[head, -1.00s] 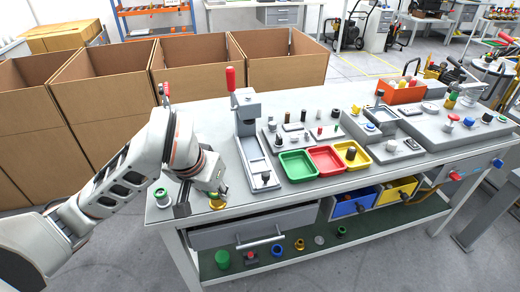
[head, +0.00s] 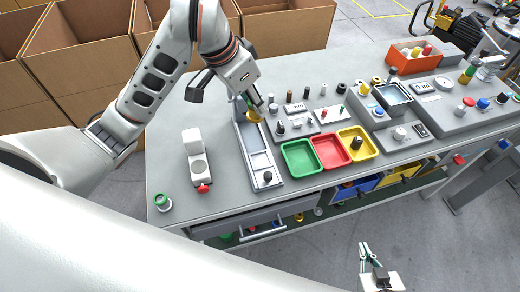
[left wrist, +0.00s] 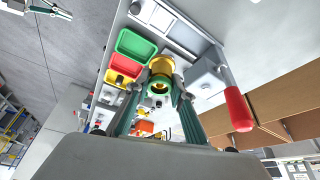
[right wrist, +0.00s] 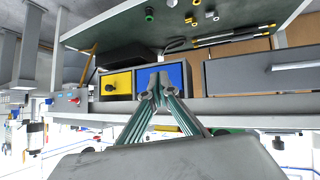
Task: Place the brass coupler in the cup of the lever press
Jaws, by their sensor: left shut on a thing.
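The brass coupler (head: 254,115) is between the fingers of my left gripper (head: 255,108), over the far end of the lever press's long grey base (head: 277,176). In the left wrist view the coupler (left wrist: 160,82) shows as a yellow ring end-on, with my left gripper (left wrist: 159,92) shut on it. The press's grey head block (left wrist: 207,76) and red lever handle (left wrist: 237,110) stand to its right there. My arm hides the press column in the head view. I cannot make out the cup, nor whether the coupler touches it. My right gripper (head: 368,254) is shut and empty, off the table's front edge.
Green (head: 299,158), red (head: 331,151) and yellow (head: 366,148) trays stand right of the press. A pale device with a red tip (head: 203,188) and a green-topped spool (head: 163,202) stand left. Drawers (right wrist: 260,75) face my right gripper.

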